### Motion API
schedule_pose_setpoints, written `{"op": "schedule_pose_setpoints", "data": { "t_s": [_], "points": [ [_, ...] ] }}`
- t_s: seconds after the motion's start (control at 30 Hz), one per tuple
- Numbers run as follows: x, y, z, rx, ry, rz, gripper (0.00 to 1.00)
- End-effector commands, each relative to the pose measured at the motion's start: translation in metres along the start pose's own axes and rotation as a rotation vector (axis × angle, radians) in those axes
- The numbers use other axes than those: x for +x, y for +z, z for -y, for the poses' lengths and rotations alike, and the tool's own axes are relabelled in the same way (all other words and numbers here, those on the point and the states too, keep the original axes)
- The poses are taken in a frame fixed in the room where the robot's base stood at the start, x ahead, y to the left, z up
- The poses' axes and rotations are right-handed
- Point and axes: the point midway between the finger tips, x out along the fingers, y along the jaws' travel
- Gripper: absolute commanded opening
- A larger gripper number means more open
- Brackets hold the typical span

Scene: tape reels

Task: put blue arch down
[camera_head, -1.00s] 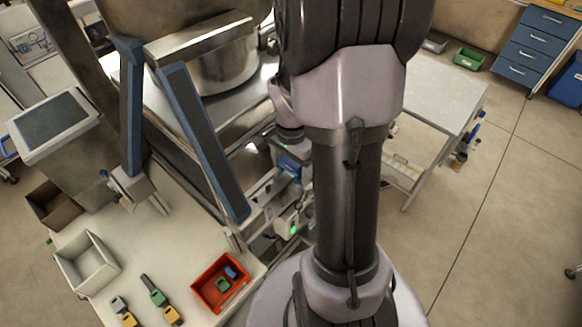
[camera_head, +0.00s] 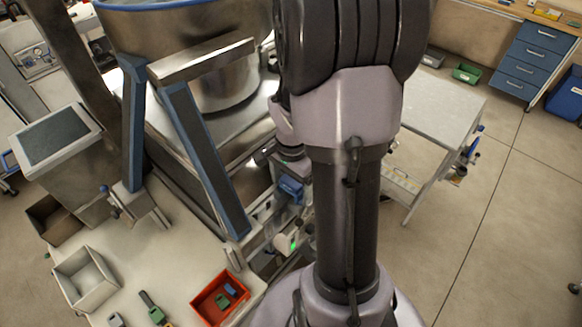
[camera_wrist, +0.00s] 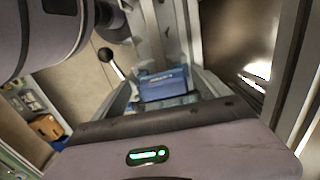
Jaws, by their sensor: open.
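A small blue piece (camera_head: 230,290), likely the blue arch, lies in the red bin (camera_head: 203,310) beside a green piece (camera_head: 222,300). It is too small for me to make out an arch shape. My gripper (camera_wrist: 163,75) is open in the wrist view, away from the red bin. A blue box-like part with a pale label (camera_wrist: 162,84) shows between its fingers; I cannot tell whether it touches them. In the head view my gripper's end with a green light (camera_head: 293,243) is beside the machine, and its fingertips are not clear.
A white bin (camera_head: 88,284) stands left of the red bin on the bench, with loose pieces (camera_head: 151,309) between them. The steel machine with blue-edged legs (camera_head: 203,155) stands close to my arm. A clear white table (camera_head: 440,100) is at the right.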

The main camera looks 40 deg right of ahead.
Motion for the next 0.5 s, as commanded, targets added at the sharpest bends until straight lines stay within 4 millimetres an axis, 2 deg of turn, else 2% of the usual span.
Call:
{"op": "schedule_pose_setpoints", "data": {
  "t_s": [0.03, 0.1, 0.3, 0.4, 0.5],
  "points": [
    [-0.018, -0.001, 0.001, 0.000, -0.004, -0.003, 0.99],
    [-0.041, -0.001, 0.001, 0.000, -0.006, -0.005, 0.99],
    [-0.097, -0.001, 0.001, -0.002, -0.007, -0.007, 0.99],
    [-0.114, -0.001, 0.001, -0.002, -0.008, -0.007, 0.99],
    [-0.121, -0.001, 0.001, -0.003, -0.006, -0.006, 0.99]
  ]
}}
